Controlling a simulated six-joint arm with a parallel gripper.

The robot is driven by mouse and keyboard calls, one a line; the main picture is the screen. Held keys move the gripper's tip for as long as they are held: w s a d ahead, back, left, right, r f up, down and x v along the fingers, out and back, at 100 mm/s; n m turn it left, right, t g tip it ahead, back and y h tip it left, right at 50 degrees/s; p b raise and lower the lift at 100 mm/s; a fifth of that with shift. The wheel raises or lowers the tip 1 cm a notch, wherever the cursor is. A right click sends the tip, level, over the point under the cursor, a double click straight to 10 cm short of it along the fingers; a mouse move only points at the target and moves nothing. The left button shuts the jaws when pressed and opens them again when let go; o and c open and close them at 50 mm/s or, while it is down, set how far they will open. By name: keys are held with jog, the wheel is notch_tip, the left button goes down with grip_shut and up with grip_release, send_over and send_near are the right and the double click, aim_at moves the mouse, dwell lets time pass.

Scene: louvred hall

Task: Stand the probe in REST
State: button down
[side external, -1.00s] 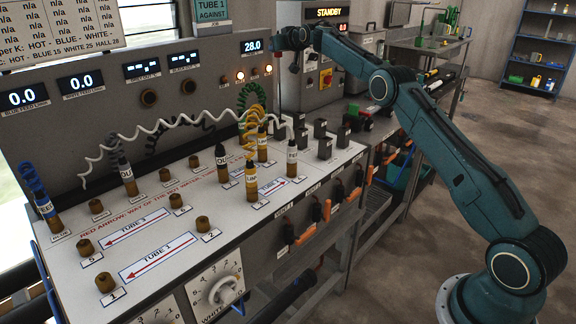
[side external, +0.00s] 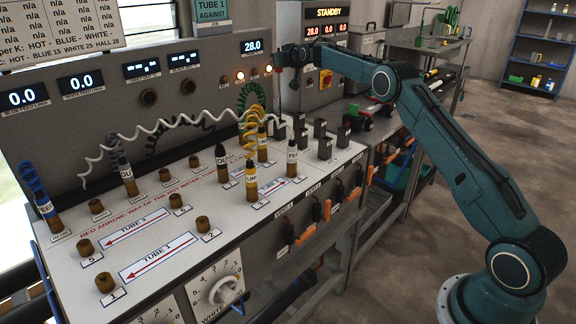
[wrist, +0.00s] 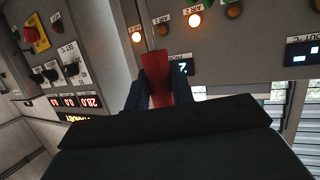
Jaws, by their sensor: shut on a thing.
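The probe (wrist: 156,72) shows in the wrist view as a red handle with a thin dark rod beyond it. My gripper (wrist: 158,88) is shut on the red handle. In the side view my gripper (side external: 280,60) is at the left end of my outstretched arm, in front of the panel's right end. The thin rod hangs below it, above the back of the bench, and its lower end is hard to make out. I cannot pick out a holder marked REST in either view.
The bench top (side external: 150,215) carries brown sockets, several standing plugs and coiled cables, including a white cable (side external: 150,125). Black blocks (side external: 325,148) stand at its right end. A STANDBY cabinet (side external: 328,50) is right of my gripper. Lit lamps (wrist: 195,19) are on the panel.

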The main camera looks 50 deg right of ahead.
jog(key=shift+f, duration=0.1)
notch_tip(320, 180, down, 7)
jog(key=shift+r, duration=0.2)
dwell(0.6)
notch_tip(320, 180, down, 9)
jog(key=shift+r, duration=0.15)
dwell(4.1)
jog(key=c, duration=1.1)
grip_release()
jog(key=shift+s+a+r, duration=0.25)
jog(key=shift+s+r, duration=0.5)
jog(key=shift+r, duration=0.25)
jog(key=shift+s+a+r, duration=0.25)
jog(key=shift+s+r, duration=0.45)
jog(key=shift+r, duration=0.3)
